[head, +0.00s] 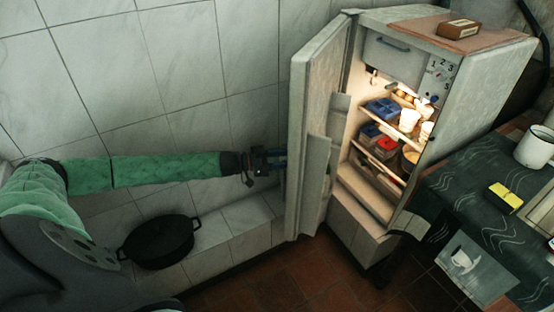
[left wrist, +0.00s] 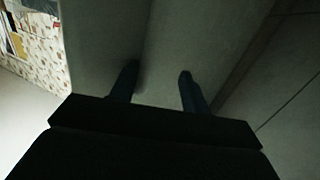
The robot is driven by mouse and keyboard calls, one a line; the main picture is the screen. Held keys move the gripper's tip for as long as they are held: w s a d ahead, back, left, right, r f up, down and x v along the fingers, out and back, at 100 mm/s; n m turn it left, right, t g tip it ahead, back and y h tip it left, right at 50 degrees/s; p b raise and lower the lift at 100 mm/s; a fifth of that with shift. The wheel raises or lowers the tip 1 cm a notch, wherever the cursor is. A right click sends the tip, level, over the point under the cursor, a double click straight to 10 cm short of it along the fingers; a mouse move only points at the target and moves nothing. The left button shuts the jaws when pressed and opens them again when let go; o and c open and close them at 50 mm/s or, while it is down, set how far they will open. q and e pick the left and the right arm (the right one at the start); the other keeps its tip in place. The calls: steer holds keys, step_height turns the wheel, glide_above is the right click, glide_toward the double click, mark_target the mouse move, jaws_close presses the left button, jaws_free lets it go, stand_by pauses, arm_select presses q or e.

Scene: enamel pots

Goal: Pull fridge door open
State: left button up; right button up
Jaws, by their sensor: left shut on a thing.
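The fridge (head: 460,75) stands at the right of centre in the head view. Its pale door (head: 312,110) is swung wide open toward the left, and the lit shelves show. My left gripper (head: 277,162) reaches in from the left and is at the outer face of the door, shut on part of it. The exact grip is hidden in the head view. In the dark left wrist view the two fingers (left wrist: 157,80) stand apart against the pale door surface (left wrist: 180,40). My right gripper is not in view.
Food and containers (head: 400,115) fill the fridge shelves. A black pot (head: 159,242) sits on the tiled ledge (head: 235,232) at the left. A dark-covered table (head: 470,200) with a white mug (head: 535,147) and yellow sponge (head: 505,196) stands at the right. Red floor tiles show below.

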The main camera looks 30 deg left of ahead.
arm_select(q)
step_height(320, 180, up, 6)
steer(key=w, duration=0.1)
steer(key=shift+w+d+h, duration=0.3)
steer(key=shift+d+h, duration=0.05)
steer(key=shift+h, duration=0.05)
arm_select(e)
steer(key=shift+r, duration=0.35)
arm_select(q)
steer(key=s+a+f, duration=0.4)
steer(key=s+a, duration=0.1)
steer(key=a, duration=0.3)
steer(key=shift+a+f+y, duration=0.3)
steer(key=shift+y, duration=0.1)
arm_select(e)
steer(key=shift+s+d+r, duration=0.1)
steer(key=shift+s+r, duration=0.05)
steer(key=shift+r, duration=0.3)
arm_select(q)
steer(key=shift+p, duration=0.3)
